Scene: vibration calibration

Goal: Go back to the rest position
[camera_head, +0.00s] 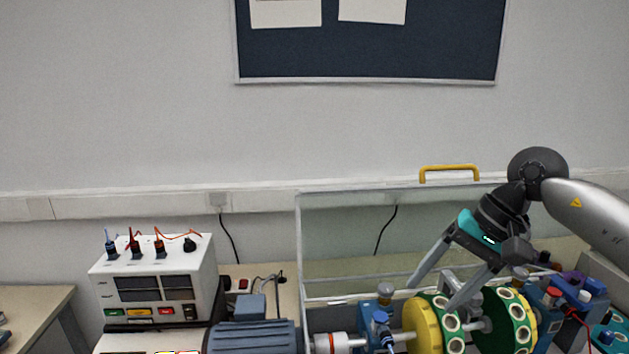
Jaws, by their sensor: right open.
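My right gripper (447,290) comes in from the right. It is open, with its two grey fingers spread and pointing down to the left. Nothing shows between the fingers. It hangs over the shaft rig with a yellow disc (424,325) and a green disc (492,322) with white-ringed holes. One fingertip overlaps the yellow disc's top edge in the picture; I cannot tell whether they touch. My left gripper is not in view.
A clear cover with a yellow handle (449,173) stands raised behind the rig. A white control box (155,280) with plugged leads is at left, beside a blue-grey motor (251,338). Blue bearing blocks (377,322) flank the discs.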

